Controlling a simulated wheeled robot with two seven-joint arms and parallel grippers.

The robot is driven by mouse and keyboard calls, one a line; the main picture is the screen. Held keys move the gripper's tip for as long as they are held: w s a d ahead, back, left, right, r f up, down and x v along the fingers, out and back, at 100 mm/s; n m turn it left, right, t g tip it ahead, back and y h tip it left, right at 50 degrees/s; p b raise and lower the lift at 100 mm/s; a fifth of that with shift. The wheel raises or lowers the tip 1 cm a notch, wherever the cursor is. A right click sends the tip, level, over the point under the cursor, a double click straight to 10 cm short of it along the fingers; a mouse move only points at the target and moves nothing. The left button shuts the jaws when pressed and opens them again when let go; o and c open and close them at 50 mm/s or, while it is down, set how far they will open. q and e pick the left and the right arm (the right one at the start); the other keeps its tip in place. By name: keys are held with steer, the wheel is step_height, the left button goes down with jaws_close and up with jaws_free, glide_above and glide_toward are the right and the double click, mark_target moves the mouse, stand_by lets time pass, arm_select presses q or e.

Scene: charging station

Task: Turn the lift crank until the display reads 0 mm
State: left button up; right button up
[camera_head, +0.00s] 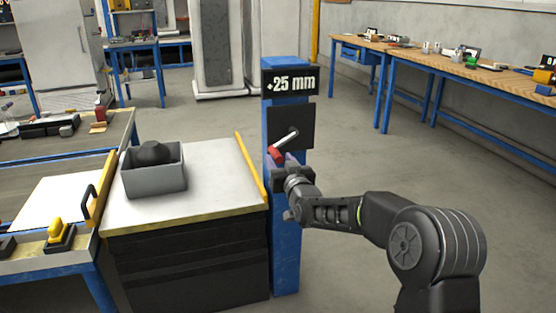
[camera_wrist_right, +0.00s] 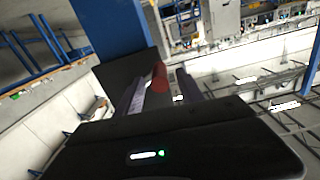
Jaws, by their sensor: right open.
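The lift crank is a light metal arm (camera_head: 286,140) with a red handle (camera_head: 276,154), mounted on a dark plate (camera_head: 304,124) on the blue post (camera_head: 284,240). The arm slopes down to the left from its hub. The display (camera_head: 290,84) above it reads +25 mm. My right gripper (camera_head: 279,159) is at the red handle. In the right wrist view the red handle (camera_wrist_right: 159,76) lies between the two open fingers (camera_wrist_right: 160,94); I cannot tell whether they touch it. My left gripper is not in view.
A lift table (camera_head: 190,202) with a yellow edge bar stands left of the post and bears a grey bin (camera_head: 153,182) with a dark object inside. A blue-framed bench (camera_head: 45,266) adjoins it. The floor to the right is clear up to the wooden workbench (camera_head: 480,76).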

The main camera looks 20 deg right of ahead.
steer(key=shift+w, duration=0.9)
steer(key=shift+c, duration=0.3)
jaws_close()
stand_by(0.5)
